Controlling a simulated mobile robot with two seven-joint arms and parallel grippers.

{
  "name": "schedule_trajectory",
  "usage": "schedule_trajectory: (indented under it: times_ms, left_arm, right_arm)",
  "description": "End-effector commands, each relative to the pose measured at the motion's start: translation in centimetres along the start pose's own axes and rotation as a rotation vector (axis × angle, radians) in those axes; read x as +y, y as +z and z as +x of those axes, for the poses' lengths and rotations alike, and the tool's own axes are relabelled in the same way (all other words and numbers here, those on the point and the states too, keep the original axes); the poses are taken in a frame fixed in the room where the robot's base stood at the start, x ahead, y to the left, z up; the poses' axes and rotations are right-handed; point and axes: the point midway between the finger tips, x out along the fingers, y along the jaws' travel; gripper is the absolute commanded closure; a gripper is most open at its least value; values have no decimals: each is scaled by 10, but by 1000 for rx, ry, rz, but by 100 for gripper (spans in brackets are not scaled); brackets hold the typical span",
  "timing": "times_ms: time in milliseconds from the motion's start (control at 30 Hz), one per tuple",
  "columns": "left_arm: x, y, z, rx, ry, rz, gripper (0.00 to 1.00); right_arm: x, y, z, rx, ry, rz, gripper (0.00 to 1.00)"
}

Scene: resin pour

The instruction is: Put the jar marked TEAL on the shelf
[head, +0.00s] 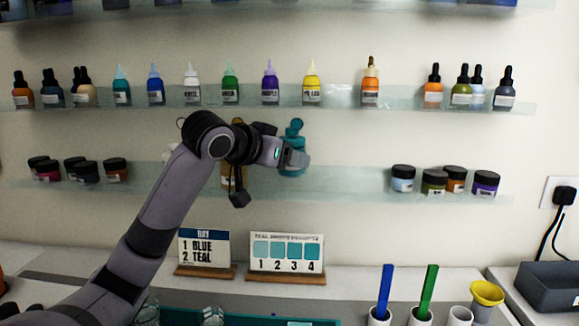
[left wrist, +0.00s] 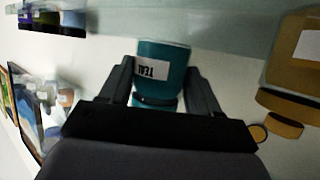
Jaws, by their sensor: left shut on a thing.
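The jar marked TEAL (head: 292,170) is a teal container with a white label and a narrower teal top. It is upright at the lower wall shelf (head: 350,180), right of an amber container (head: 239,178). My left gripper (head: 293,157) is shut on it, reaching in from the left. In the left wrist view the jar (left wrist: 176,56) appears upside down between the two fingers (left wrist: 160,77), its label reading TEAL. Its base is at the shelf edge (left wrist: 220,22); I cannot tell whether it rests there. My right gripper is not in view.
Dark-lidded jars stand at the lower shelf's left (head: 86,172) and right (head: 434,183). Dropper bottles line the upper shelf (head: 340,96). Below stand a BAY card (head: 204,247), a teal swatch card (head: 287,252), stick cups and a yellow funnel (head: 487,292).

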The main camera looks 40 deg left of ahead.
Motion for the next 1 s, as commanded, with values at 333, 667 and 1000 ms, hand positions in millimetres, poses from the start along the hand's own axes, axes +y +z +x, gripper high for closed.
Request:
schedule_trajectory:
  times_ms: [333, 667, 1000]
  left_arm:
    - [1, 19, 21, -1, 2, 2, 81]
    - [0, 27, 24, 4, 1, 2, 81]
    - [1, 31, 26, -1, 1, 2, 12]
  right_arm:
    - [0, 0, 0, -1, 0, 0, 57]
    - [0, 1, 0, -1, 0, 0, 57]
    - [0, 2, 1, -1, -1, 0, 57]
